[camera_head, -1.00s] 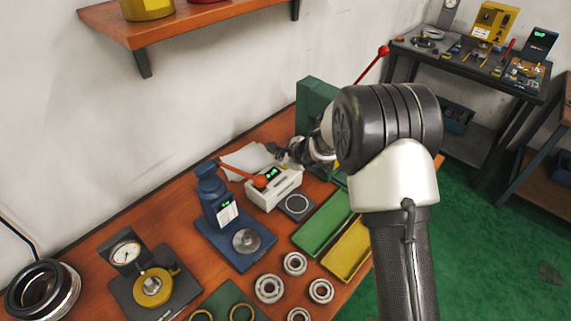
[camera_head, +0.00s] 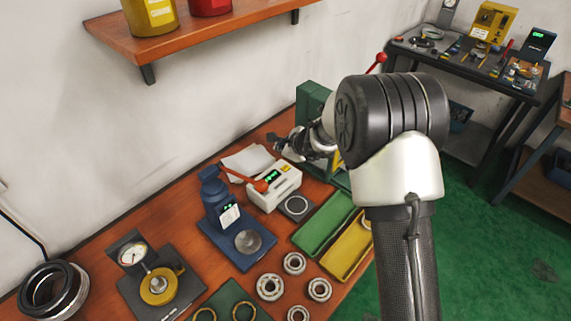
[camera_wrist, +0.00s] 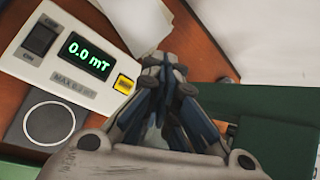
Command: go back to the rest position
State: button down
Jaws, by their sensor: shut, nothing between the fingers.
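My gripper (camera_head: 283,143) is above the back of the orange bench (camera_head: 150,215), beside the white demagnetizer-like box with a green display (camera_head: 272,188). In the wrist view, my gripper (camera_wrist: 165,62) has its fingers together and holds nothing. The white box (camera_wrist: 60,62) reads "0.0 mT" and lies to the left of the fingers there. My arm covers part of the bench's right side and part of the green press-like machine (camera_head: 312,100).
Several bearing rings (camera_head: 270,287) lie at the front of the bench. A green tray (camera_head: 322,222) and a yellow tray (camera_head: 346,250) are beside them. A blue press (camera_head: 236,243) and a dial gauge stand (camera_head: 158,287) are to the left. A wall shelf (camera_head: 190,35) hangs above.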

dwell(0.7)
jog(key=s+d+r+n+y, duration=0.1)
jog(key=s+r+n, duration=0.35)
jog(key=r, duration=0.45)
jog(key=s+r+n+y, duration=0.1)
jog(key=s+r+n, duration=0.4)
jog(key=r, duration=0.4)
jog(key=s+d+r+n+g+h, duration=0.1)
jog(key=s+d+r+n, duration=0.15)
jog(key=s, duration=0.55)
jog(key=s+d+r+n+g, duration=0.1)
jog(key=s+d+r+n, duration=0.15)
jog(key=s, duration=0.55)
jog(key=s+d+f+n+h, duration=0.1)
jog(key=s+d+n+h, duration=0.1)
jog(key=s+d, duration=0.5)
jog(key=s+d+f+n+g+h, duration=0.1)
jog(key=s+d+f+n+h, duration=0.1)
jog(key=s+d, duration=0.5)
jog(key=s+n+h, duration=0.1)
jog(key=s+h, duration=0.1)
jog(key=s, duration=0.2)
jog(key=shift+d+n, duration=0.2)
jog(key=shift+n, duration=0.15)
jog(key=shift+a, duration=0.15)
